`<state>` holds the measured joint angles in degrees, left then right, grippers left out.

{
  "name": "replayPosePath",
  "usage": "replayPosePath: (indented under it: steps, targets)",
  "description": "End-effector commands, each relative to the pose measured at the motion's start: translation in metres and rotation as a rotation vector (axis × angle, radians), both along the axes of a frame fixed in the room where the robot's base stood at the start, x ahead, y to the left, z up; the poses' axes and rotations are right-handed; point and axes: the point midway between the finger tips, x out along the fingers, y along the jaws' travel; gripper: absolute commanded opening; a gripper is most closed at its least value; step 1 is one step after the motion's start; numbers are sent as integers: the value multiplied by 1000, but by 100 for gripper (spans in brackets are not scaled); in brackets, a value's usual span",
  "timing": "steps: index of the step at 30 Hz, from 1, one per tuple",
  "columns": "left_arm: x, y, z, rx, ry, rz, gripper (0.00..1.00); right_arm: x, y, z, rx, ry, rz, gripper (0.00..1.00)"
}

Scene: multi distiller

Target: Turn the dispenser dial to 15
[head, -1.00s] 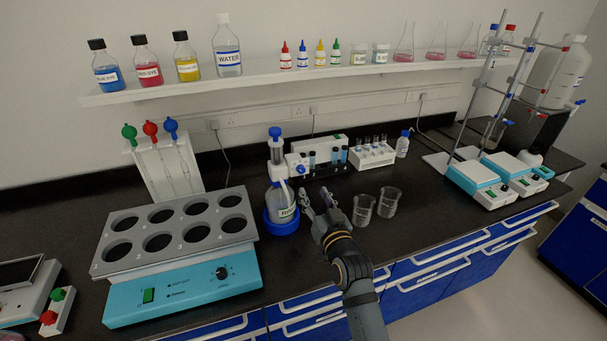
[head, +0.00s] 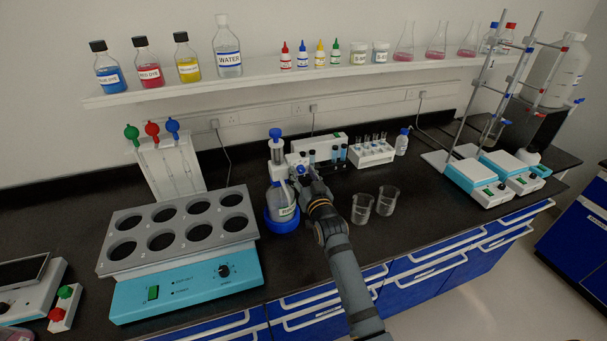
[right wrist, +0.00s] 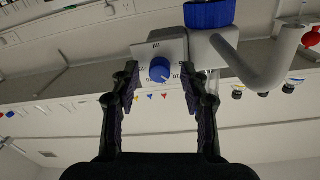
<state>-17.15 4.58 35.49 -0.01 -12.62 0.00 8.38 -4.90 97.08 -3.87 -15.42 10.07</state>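The dispenser (head: 277,150) is a bottle-top unit with a blue top knob, on a clear bottle in a blue round holder (head: 282,226). In the right wrist view, its blue dial (right wrist: 161,69) sits on a pale block (right wrist: 176,45) with a printed scale and an upside-down "ml". A "10" shows right of the dial; the exact setting is too small to read. My right gripper (head: 308,180) is at the dispenser's right side. In the right wrist view, its fingers (right wrist: 161,78) are open, one on each side of the dial; contact cannot be told. My left gripper is not in view.
Two glass beakers (head: 362,209) stand right of my right arm. A blue heating unit with a grey multi-hole rack (head: 185,292) is on the left. Behind the dispenser are a white device and a tube rack (head: 371,153). A shelf (head: 300,79) with bottles runs above.

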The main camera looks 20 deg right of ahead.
Motion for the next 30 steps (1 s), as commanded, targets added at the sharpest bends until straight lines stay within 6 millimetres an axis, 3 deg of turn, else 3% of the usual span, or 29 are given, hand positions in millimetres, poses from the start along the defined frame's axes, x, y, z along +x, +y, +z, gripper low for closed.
replayPosePath:
  steps: [1, 10, 20, 30]
  targets:
    - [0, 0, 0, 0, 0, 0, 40, 0, 0, 0, 0, 0, 0, 40]
    - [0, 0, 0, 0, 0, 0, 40, 0, 0, 0, 0, 0, 0, 0]
    - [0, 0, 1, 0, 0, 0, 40, 0, 0, 0, 32, 2, 0, 0]
    - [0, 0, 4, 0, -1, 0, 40, 0, 0, 1, 247, 9, 0, 0]
